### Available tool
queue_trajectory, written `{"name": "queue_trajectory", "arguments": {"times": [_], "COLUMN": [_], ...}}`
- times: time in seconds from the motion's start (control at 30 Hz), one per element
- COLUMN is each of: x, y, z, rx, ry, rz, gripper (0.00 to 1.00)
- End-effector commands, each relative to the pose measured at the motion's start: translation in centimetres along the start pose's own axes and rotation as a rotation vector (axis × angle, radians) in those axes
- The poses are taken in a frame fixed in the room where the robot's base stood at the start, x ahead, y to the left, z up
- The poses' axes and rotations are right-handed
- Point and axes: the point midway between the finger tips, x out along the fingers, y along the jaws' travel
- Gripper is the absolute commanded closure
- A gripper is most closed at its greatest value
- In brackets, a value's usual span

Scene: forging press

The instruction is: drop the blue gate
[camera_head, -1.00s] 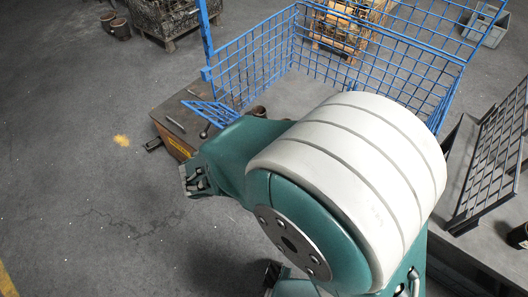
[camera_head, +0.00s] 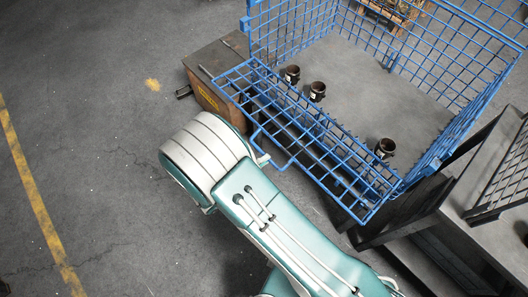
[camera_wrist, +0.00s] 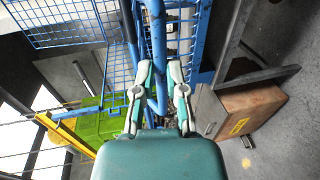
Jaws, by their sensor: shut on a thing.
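The blue gate (camera_head: 312,135) is the mesh front panel of the blue cage (camera_head: 455,65). It appears tilted outward, with a bar loop sticking out of its outer edge at the left. In the wrist view, my gripper (camera_wrist: 160,68) has its two pale fingers closed around a blue bar of the gate (camera_wrist: 158,98). In the head view my white and teal arm reaches up to the loop and hides most of the gripper.
Several dark cups, one of them a dark cup (camera_head: 385,148), stand on the grey floor of the cage. A brown box (camera_head: 208,95) with a yellow label stands left of the cage. A black mesh rack (camera_head: 505,170) is at the right. Open floor lies at the left.

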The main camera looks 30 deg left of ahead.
Motion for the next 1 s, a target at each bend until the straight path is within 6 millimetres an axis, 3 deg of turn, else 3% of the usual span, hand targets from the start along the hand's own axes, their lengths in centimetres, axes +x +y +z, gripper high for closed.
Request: {"name": "queue_trajectory", "arguments": {"times": [0.3,0.83,0.87,0.9,1.0], "x": [0.4,0.5,0.5,0.5,0.6], "y": [-2.0,-2.3,-2.3,-2.3,-2.3], "z": [-0.1,0.0,0.0,0.0,0.0], "rx": [0.002,0.002,0.002,0.002,0.001], "ry": [0.002,0.001,0.001,0.001,0.000], "rz": [-0.002,-0.002,-0.002,-0.002,-0.002], "gripper": [1.00,1.00,0.70,0.52,0.49]}}
